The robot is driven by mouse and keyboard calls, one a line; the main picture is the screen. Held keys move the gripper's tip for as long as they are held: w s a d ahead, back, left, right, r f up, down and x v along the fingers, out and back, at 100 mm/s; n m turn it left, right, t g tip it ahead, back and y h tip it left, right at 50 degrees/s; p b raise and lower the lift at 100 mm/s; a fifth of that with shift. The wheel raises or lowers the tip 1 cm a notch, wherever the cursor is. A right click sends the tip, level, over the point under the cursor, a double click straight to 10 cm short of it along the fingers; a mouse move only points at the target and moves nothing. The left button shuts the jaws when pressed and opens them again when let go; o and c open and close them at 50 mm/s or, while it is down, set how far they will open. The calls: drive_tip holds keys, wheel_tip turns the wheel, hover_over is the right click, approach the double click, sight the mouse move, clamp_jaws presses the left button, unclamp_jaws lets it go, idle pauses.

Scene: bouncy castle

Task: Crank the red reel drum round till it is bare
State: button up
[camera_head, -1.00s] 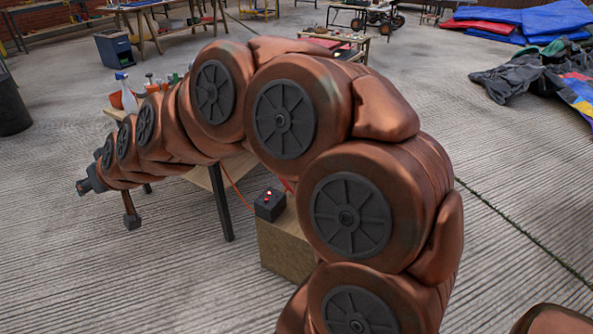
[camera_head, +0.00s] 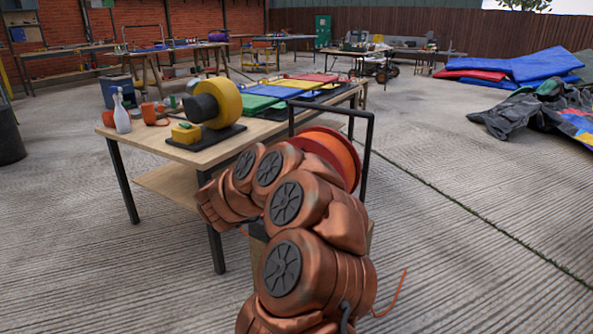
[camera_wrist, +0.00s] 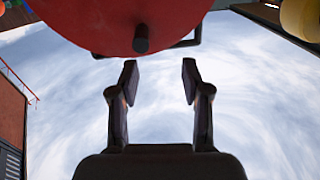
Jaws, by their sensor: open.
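The red reel drum (camera_head: 325,152) stands beyond my arm in the head view, with orange cord wound on it and a dark tubular frame (camera_head: 370,140) around it. In the wrist view the drum's red face (camera_wrist: 105,20) fills the top left, and a short dark crank handle (camera_wrist: 141,38) sticks out from it. My gripper (camera_wrist: 157,80) is open and empty, its two dark fingers below the handle in that picture and apart from it. In the head view my gripper is hidden behind my arm.
A wooden table (camera_head: 160,138) beside the reel holds a yellow blower (camera_head: 222,102), a white spray bottle (camera_head: 121,115) and coloured folded sheets (camera_head: 300,83). A loose orange cord (camera_head: 395,293) hangs at the right. Blue mats (camera_head: 515,68) lie at the back right. The concrete floor at right is clear.

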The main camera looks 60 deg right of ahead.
drive_tip(key=shift+m+g, duration=0.3)
drive_tip(key=shift+g, duration=0.3)
drive_tip(key=d+b, duration=0.1)
drive_tip(key=d, duration=0.1)
drive_tip(key=s+d+f, duration=0.1)
drive_tip(key=d, duration=0.1)
drive_tip(key=d+b, duration=0.1)
drive_tip(key=d, duration=0.2)
drive_tip(key=shift+s+f+b, duration=0.2)
drive_tip(key=shift+s+b, duration=0.1)
drive_tip(key=shift+b, duration=0.05)
drive_tip(key=shift+d+r, duration=0.2)
drive_tip(key=shift+d, duration=0.7)
clamp_jaws()
drive_tip(key=shift+w, duration=0.1)
